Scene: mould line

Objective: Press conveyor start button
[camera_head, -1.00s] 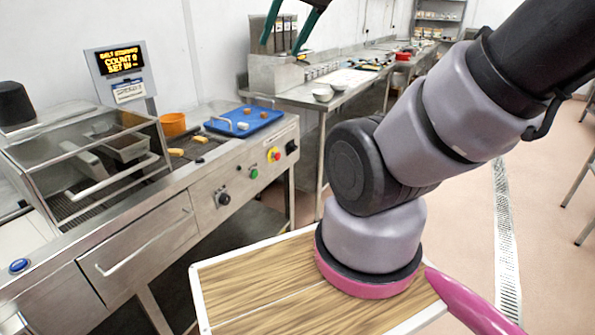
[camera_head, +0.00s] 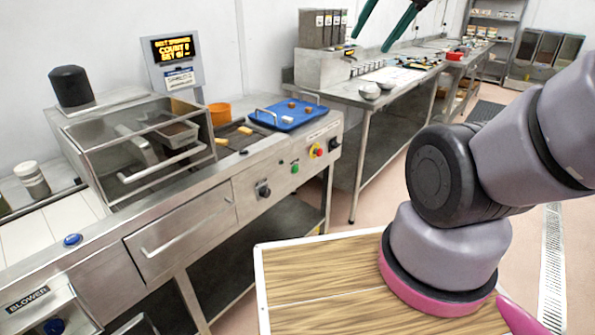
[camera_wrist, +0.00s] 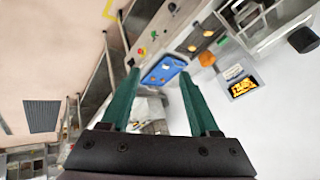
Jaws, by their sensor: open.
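The machine's front panel carries a green button (camera_head: 295,167), between a black knob (camera_head: 263,189) and a red mushroom button on yellow (camera_head: 316,150). The green button also shows in the wrist view (camera_wrist: 141,50). A blue button (camera_head: 73,240) sits on the machine's front ledge at the left. Button labels are too small to read. My gripper (camera_wrist: 159,72) has dark green fingers spread apart, with nothing held. In the head view its fingers show at the top, above the bench and clear of the panel. The display (camera_head: 175,48) shows yellow text with a count.
A steel bench (camera_head: 350,92) runs behind. Open floor lies to the right.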

